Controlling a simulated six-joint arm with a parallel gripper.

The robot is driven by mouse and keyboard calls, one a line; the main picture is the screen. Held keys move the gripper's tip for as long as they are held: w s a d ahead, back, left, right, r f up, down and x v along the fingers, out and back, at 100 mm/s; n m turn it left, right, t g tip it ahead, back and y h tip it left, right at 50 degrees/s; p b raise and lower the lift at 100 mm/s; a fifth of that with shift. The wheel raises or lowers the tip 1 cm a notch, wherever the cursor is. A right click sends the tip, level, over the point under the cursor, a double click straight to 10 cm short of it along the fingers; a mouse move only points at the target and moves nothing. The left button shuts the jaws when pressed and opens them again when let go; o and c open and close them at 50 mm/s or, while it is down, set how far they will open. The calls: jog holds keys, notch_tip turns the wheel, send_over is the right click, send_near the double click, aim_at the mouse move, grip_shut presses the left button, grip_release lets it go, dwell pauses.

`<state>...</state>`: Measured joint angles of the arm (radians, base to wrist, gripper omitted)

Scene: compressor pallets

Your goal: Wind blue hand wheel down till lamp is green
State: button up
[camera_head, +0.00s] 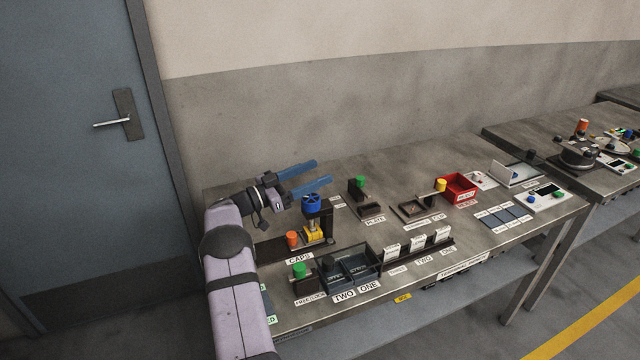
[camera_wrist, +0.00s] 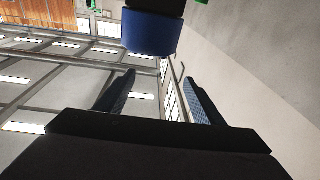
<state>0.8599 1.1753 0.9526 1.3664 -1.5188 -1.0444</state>
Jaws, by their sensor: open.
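The blue hand wheel (camera_head: 312,202) sits on top of a dark press stand on the near left of the bench, above a yellow block (camera_head: 314,233). My gripper (camera_head: 324,173) is open and empty, its two blue fingers pointing right, just behind and above the wheel in the head view. In the wrist view, a blue rounded part (camera_wrist: 150,33), which looks like the wheel, hangs at the top centre, beyond the open fingers (camera_wrist: 158,80) and not between them. I cannot make out which spot is the lamp, or its colour.
An orange cap (camera_head: 292,238) stands beside the press, and a green-topped part (camera_head: 300,270) is in front. A dark two-part tray (camera_head: 377,265), white cards (camera_head: 416,243) and a red bin (camera_head: 459,187) lie to the right. The wall is behind the bench.

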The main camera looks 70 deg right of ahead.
aim_at(304, 204)
jog(key=a+f+n+t+p, duration=0.1)
jog(key=t, duration=0.1)
jog(key=a+f+n+t+h+p, duration=0.1)
jog(key=a+f+t+p, duration=0.1)
jog(key=a+f+n+t+h+p, duration=0.1)
jog(key=a+f, duration=0.1)
jog(key=shift+w+a+f+n+t, duration=0.1)
jog(key=shift+w+f+n+t, duration=0.05)
jog(key=shift+w+n+t, duration=0.25)
jog(key=shift+a+f+t+p, duration=0.35)
jog(key=shift+a+f+t, duration=0.15)
jog(key=shift+a, duration=0.05)
jog(key=shift+p+x, duration=1.15)
jog(key=shift+x, duration=2.5)
jog(key=c, duration=1)
jog(key=shift+c, duration=0.2)
